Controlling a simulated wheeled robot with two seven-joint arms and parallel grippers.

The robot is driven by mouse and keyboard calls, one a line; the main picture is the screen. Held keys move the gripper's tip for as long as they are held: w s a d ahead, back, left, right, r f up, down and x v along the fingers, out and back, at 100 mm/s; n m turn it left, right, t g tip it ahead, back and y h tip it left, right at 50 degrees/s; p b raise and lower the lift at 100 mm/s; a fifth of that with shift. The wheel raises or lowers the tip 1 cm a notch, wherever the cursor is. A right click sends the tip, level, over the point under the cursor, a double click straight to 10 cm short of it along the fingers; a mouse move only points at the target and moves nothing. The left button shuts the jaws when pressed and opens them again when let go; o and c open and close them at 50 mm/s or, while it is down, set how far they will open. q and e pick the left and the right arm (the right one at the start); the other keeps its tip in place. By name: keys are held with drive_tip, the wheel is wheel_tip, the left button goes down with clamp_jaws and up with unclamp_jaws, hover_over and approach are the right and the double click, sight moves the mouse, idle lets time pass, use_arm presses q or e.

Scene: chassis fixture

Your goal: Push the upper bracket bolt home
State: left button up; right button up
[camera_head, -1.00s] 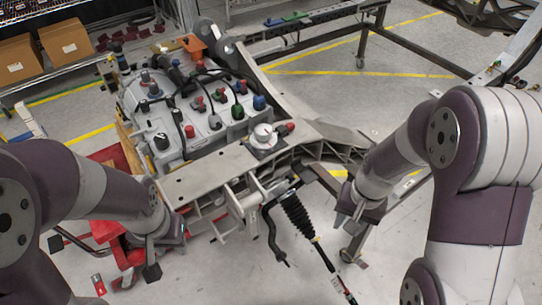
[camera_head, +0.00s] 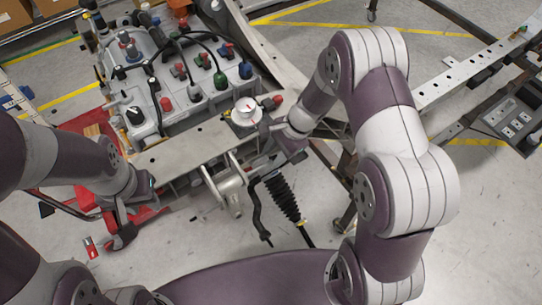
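The grey chassis frame (camera_head: 182,152) runs across the middle of the head view. My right gripper (camera_head: 284,152) is at the near side of the frame, right of the bracket and above the boot. Its fingers are too small and dark to tell open from shut. My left gripper (camera_head: 122,226) hangs near the frame's left end, apart from the bracket. Its finger state is unclear.
A white round cap (camera_head: 245,110) and a red plug (camera_head: 271,102) sit on top of the frame, close to my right arm. A battery-like grey unit (camera_head: 190,95) with coloured fittings and cables stands behind.

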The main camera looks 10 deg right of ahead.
drive_tip(key=shift+s+a+f, duration=0.2)
drive_tip(key=shift+a+f, duration=0.4)
drive_tip(key=shift+f, duration=0.15)
drive_tip(key=shift+w+d+f, duration=0.1)
drive_tip(key=shift+w, duration=0.05)
clamp_jaws()
idle(0.8)
